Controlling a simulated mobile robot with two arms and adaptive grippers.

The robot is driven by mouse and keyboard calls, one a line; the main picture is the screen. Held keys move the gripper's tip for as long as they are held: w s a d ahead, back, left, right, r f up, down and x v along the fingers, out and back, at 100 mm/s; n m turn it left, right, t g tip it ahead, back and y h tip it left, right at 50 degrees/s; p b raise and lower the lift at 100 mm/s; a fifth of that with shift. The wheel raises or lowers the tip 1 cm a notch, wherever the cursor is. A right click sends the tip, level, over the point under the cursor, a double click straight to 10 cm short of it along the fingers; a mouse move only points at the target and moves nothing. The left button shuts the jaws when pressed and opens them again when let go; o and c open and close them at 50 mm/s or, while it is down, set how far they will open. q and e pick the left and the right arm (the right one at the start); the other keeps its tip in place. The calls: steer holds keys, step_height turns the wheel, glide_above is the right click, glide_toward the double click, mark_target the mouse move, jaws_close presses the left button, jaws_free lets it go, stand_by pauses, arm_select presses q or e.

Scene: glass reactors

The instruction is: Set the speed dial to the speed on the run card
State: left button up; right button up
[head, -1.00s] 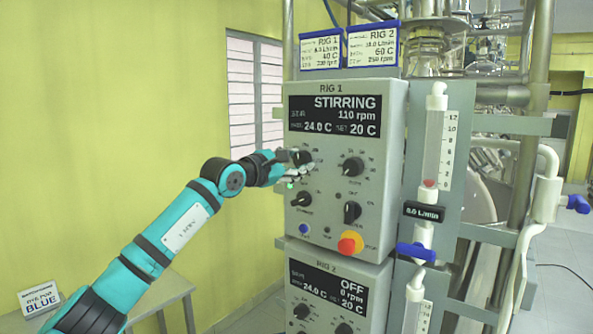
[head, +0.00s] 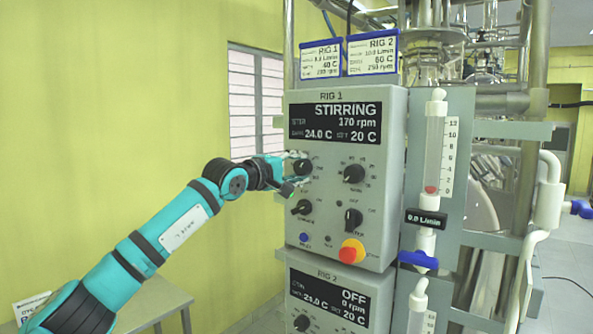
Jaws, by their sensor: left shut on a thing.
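The RIG 1 control box (head: 380,222) is in the middle of the head view. Its display (head: 334,122) reads STIRRING, 170 rpm, 24.0 C and 20 C. My left gripper (head: 301,167) is shut on the upper left black dial (head: 303,166), its fingers at the dial's sides. The gripper partly hides the dial's marks. My right gripper is not in view.
Other black knobs (head: 354,173), a blue button (head: 304,238) and a red-yellow stop button (head: 351,251) are on the same panel. The RIG 2 box (head: 330,295) below reads OFF. A flow tube (head: 434,150) stands at the right. The left side is open.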

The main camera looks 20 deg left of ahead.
arm_select(q)
steer(key=shift+m, duration=0.6)
steer(key=o, duration=1.1)
steer(key=shift+o, duration=0.2)
steer(key=v, duration=1.2)
